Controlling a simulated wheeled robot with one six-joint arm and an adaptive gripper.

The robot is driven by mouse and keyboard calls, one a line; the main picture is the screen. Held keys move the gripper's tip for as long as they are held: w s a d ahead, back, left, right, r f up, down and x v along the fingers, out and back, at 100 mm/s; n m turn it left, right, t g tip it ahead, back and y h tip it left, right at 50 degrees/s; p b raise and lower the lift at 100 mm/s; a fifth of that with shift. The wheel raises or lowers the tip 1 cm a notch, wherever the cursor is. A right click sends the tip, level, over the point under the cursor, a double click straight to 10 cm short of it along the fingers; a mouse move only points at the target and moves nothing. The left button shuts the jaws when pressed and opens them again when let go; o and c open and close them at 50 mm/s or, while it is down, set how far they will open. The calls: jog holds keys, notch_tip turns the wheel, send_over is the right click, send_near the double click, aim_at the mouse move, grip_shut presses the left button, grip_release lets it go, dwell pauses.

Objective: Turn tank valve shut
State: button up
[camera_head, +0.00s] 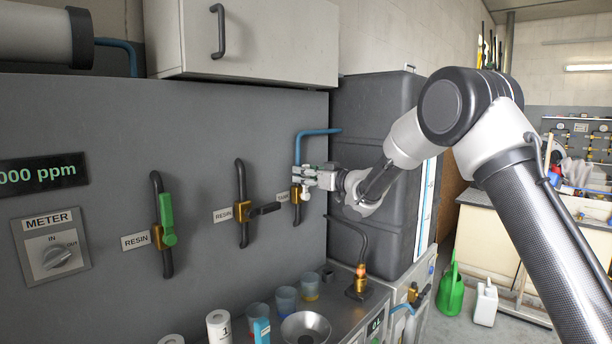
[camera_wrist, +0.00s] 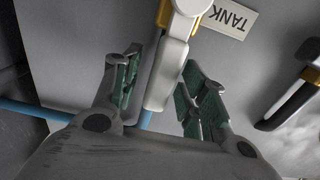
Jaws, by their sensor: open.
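The tank valve has a brass body (camera_head: 296,194) on the wall panel, at the lower end of a blue pipe (camera_head: 318,131). In the wrist view its pale handle (camera_wrist: 166,75) lies between my fingers, beside the upside-down TANK label (camera_wrist: 231,18). My gripper (camera_head: 312,178) is at this valve and partly hides it in the head view. In the wrist view my gripper (camera_wrist: 160,65) is open, with green-padded fingers on either side of the handle.
Two resin valves, with a green handle (camera_head: 167,218) and a dark handle (camera_head: 264,209), are left of the tank valve. A dark tank (camera_head: 373,110) stands at right. Cups (camera_head: 286,299) and a funnel (camera_head: 305,327) stand on the counter below. A cabinet (camera_head: 260,45) overhangs the panel.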

grip_shut()
jog(key=shift+w+d+f+m, duration=0.9)
jog(key=shift+f+m, duration=0.4)
jog(key=shift+m, duration=1.7)
jog(key=shift+w+d+f+m, duration=0.65)
jog(key=shift+w+f+m, duration=0.55)
jog(key=shift+m, duration=1.8)
jog(key=shift+w+d+f+m, duration=0.85)
jog(key=shift+f+m, duration=0.5)
jog(key=shift+m, duration=1.65)
grip_release()
